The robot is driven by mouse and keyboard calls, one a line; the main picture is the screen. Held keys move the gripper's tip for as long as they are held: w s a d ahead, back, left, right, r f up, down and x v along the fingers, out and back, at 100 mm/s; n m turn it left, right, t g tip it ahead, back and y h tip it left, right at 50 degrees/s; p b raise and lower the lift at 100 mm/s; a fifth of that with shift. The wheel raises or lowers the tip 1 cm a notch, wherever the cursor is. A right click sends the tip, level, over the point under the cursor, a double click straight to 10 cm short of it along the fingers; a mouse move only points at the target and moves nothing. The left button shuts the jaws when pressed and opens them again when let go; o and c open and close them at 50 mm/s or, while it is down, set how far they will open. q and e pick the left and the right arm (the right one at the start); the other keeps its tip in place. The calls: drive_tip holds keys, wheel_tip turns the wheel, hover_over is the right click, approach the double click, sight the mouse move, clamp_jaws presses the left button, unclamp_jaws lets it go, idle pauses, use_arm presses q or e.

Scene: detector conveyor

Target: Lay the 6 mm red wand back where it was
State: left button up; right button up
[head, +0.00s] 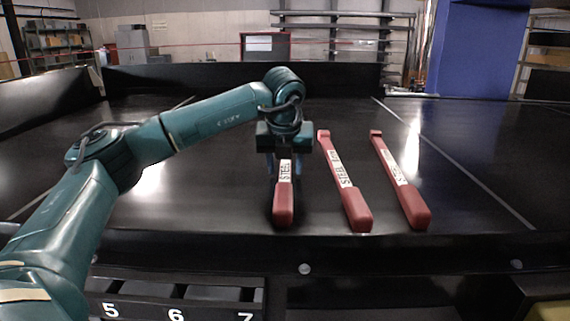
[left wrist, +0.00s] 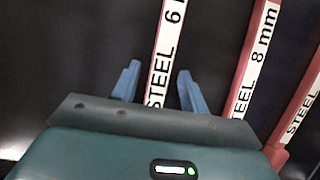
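The 6 mm red wand (head: 283,206) lies on the black conveyor belt, leftmost of three, its red handle towards me. Its white label reading "STEEL 6" (left wrist: 168,50) shows in the left wrist view. My left gripper (head: 285,172) points down over it from above. Its two blue fingers (left wrist: 157,80) stand apart, one on each side of the wand, with narrow dark gaps between them and it. The gripper hides the wand's far end in the head view. My right gripper is in neither view.
The 8 mm wand (head: 357,210) and another red wand (head: 413,208) lie to the right on the belt (head: 480,150). Numbered slots (head: 175,300) are below the front edge at left. The belt is clear at far right. A blue pillar (head: 478,45) stands behind.

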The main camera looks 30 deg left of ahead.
use_arm(q)
drive_tip(key=shift+r, duration=0.1)
drive_tip(key=b+v, duration=0.1)
drive_tip(key=v, duration=1.1)
drive_tip(key=shift+b, duration=0.35)
drive_tip(key=shift+d, duration=0.1)
